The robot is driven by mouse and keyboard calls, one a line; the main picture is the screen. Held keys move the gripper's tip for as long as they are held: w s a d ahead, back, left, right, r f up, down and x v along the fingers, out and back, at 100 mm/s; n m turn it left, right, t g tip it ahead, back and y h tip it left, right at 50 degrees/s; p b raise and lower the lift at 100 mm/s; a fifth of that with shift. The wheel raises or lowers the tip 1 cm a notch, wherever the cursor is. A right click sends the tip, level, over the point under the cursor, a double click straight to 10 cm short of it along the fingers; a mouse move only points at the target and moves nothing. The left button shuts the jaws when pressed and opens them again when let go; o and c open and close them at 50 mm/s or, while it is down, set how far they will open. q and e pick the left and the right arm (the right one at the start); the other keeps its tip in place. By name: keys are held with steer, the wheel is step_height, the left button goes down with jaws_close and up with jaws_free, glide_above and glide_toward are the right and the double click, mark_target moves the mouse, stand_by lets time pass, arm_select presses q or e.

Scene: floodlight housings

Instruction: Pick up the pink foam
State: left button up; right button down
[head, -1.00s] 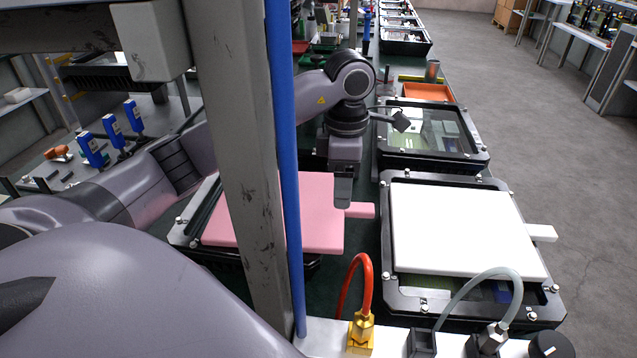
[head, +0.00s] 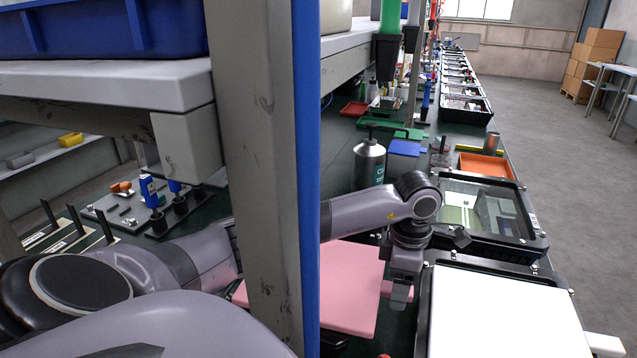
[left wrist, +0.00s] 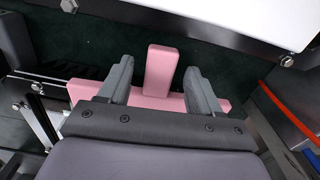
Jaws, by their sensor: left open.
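The pink foam (head: 350,287) is a flat slab with a small tab on its right side. In the head view it lies on a dark housing, and the post hides part of it. My left gripper (head: 400,292) is at the slab's right edge, by the tab. In the left wrist view the foam's tab (left wrist: 161,72) stands between the two open fingers of my left gripper (left wrist: 160,85), with a gap on each side. The gripper body hides most of the slab there. My right gripper is not in view.
A white foam slab (head: 500,318) lies on a neighbouring housing to the right. A grey post with a blue edge (head: 265,180) stands in front of my left arm. A glass-topped housing (head: 480,212), an orange tray (head: 484,166) and a grey bottle (head: 369,163) stand behind.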

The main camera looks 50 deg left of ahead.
arm_select(q)
steer(key=c, duration=1.1)
